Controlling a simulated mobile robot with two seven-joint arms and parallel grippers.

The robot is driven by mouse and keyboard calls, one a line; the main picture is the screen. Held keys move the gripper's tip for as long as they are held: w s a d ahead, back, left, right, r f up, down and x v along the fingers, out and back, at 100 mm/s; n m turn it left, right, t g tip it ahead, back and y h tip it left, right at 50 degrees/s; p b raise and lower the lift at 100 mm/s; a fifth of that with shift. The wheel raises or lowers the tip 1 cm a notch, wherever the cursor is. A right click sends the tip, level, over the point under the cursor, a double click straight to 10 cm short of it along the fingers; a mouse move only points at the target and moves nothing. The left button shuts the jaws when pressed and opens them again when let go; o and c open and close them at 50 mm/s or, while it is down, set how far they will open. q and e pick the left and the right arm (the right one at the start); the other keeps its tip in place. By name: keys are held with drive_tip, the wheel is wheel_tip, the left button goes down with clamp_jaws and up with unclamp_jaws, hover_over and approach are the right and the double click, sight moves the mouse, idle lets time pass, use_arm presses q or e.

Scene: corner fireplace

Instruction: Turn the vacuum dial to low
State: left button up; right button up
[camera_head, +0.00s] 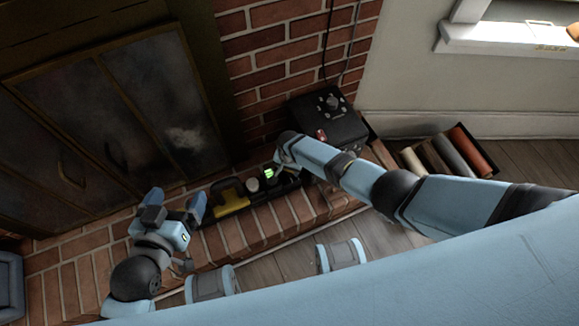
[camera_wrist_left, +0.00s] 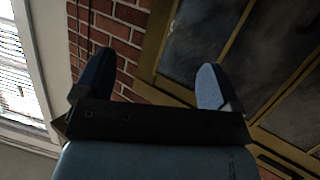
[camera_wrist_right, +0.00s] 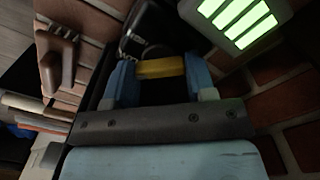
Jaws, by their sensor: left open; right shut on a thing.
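A long dark unit (camera_head: 290,183) lies on the brick hearth, with a lit green bar display (camera_head: 269,172) at its right part. A pale round piece (camera_head: 252,184) and a yellow-and-black piece (camera_head: 230,196) sit left of the display. My right gripper (camera_wrist_right: 160,78) is shut on a yellow-banded dark part (camera_wrist_right: 160,67) beside the green display, which shows several bars in the right wrist view (camera_wrist_right: 238,18). I cannot tell surely whether this part is the vacuum dial. My left gripper (camera_head: 174,206) is open and empty; its fingers also show in the left wrist view (camera_wrist_left: 152,85).
A black box (camera_head: 330,118) with a knob and a red part stands on the hearth beyond my right forearm. Dark fireplace doors (camera_head: 140,110) are behind my left gripper. A dark bin with rolls (camera_head: 442,158) stands on the wooden floor at the right.

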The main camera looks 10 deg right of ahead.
drive_tip(key=o, duration=0.9)
drive_tip(key=shift+o, duration=0.2)
drive_tip(key=shift+r+p, duration=0.4)
drive_tip(key=shift+r, duration=0.15)
wheel_tip(320, 180, up, 3)
drive_tip(key=shift+r+p, duration=0.2)
drive_tip(key=shift+p, duration=0.95)
use_arm(q)
drive_tip(key=s+a+f+g+y+p, duration=0.1)
drive_tip(key=p, duration=0.1)
drive_tip(key=a+g+p, duration=0.1)
drive_tip(key=p, duration=0.1)
drive_tip(key=shift+s+a+f+y, duration=0.25)
drive_tip(key=shift+s+f+y, duration=0.1)
drive_tip(key=shift+f+y, duration=0.05)
use_arm(e)
wheel_tip(320, 180, up, 9)
drive_tip(key=shift+r, duration=0.15)
